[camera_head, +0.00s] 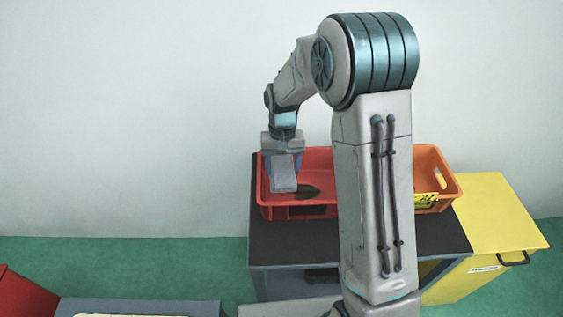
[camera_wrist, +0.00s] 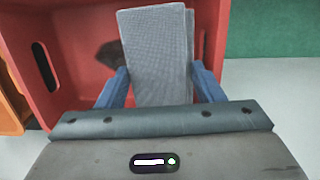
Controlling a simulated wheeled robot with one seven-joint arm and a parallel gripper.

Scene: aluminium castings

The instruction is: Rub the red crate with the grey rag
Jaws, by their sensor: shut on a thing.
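The red crate (camera_head: 325,211) stands on a dark-topped table, left of my arm's big link, which hides part of its right side. The grey rag (camera_head: 284,180) hangs from my gripper (camera_head: 282,158) over the left part of the crate. In the wrist view the folded grey rag (camera_wrist: 157,55) sits between the two blue fingers of my gripper (camera_wrist: 160,85), which is shut on it. The red crate (camera_wrist: 75,50) lies behind it. A dark smudge (camera_wrist: 108,56) shows on the crate beside the rag. I cannot tell whether the rag touches the crate.
An orange crate (camera_head: 450,187) with a yellow label stands right of the red one on the dark table (camera_head: 290,245). A yellow cabinet (camera_head: 500,225) with a handle adjoins at right. A red object (camera_head: 22,298) shows at the lower left. Green floor (camera_head: 130,265) is open at left.

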